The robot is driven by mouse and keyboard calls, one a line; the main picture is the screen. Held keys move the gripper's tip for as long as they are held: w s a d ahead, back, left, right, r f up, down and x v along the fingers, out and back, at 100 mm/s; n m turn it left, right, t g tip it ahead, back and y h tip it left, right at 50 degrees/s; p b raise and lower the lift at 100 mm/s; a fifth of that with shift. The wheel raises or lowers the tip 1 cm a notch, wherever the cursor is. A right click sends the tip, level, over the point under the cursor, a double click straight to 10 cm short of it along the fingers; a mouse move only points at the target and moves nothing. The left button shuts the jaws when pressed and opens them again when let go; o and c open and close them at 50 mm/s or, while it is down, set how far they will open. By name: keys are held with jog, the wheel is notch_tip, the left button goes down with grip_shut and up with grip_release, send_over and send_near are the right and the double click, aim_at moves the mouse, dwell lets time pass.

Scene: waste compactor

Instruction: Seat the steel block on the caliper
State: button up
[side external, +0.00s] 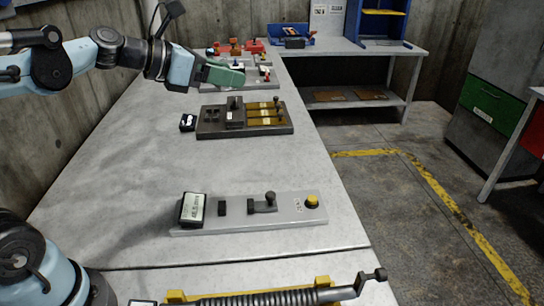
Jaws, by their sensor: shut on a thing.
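My gripper (205,70) is above the far left part of the grey bench. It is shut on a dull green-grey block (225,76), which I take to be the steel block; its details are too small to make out. The block is in the air, apart from the dark fixture (207,131) in front of it. That fixture carries a dark upright piece and several brass-coloured bars. I cannot tell for certain which part is the caliper. The fingertips and the block's underside are not clear.
A pale panel (290,215) with a black lever and yellow button lies nearer, and a small black-and-white box (192,209) stands at its left end. A coiled spring tool (260,299) lies at the front. Red-topped fixtures (232,47) stand behind the gripper.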

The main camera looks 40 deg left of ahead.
jog(key=w+d+f+m+g+h, duration=0.1)
jog(key=w+d+f+m+h, duration=0.1)
jog(key=d+f, duration=0.3)
jog(key=w+d+f+m+g+h, duration=0.2)
jog(key=d+f, duration=0.3)
jog(key=f, duration=0.8)
jog(key=shift+w+m+h, duration=0.5)
jog(key=shift+w, duration=0.2)
jog(key=shift+a, duration=0.1)
send_over(265, 175)
notch_tip(265, 175, down, 7)
jog(key=shift+r, duration=0.1)
jog(key=shift+f, duration=1.85)
jog(key=shift+f, duration=0.15)
jog(key=o, duration=1.4)
